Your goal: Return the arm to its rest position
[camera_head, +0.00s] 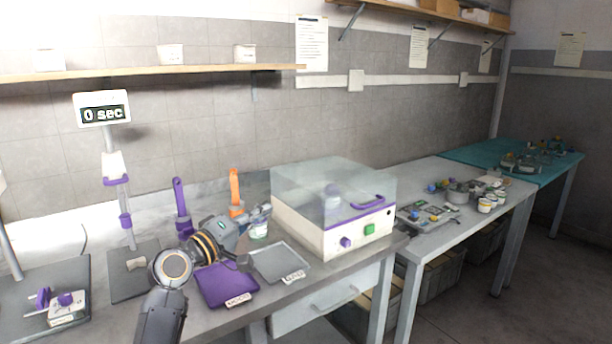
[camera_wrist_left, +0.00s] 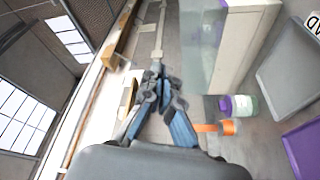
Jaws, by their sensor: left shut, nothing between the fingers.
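My left arm reaches up from the bottom of the head view, and its gripper (camera_head: 262,211) is above the grey bench beside the machine. In the left wrist view the fingers (camera_wrist_left: 158,70) are together with nothing between them. An upright orange handle (camera_head: 235,190) stands just behind the gripper; an orange piece also shows in the wrist view (camera_wrist_left: 228,127). A purple-handled tool (camera_head: 182,210) stands farther left. A small jar (camera_head: 258,231) is just below the gripper, apart or touching cannot be told. My right gripper is not in view.
The machine (camera_head: 318,240) with a clear cover stands right of the gripper. A purple tray (camera_head: 226,284) and a grey tray (camera_head: 280,262) lie in front. A timer display (camera_head: 102,108) reads 0 sec at left. A wooden shelf (camera_head: 150,73) runs above the bench.

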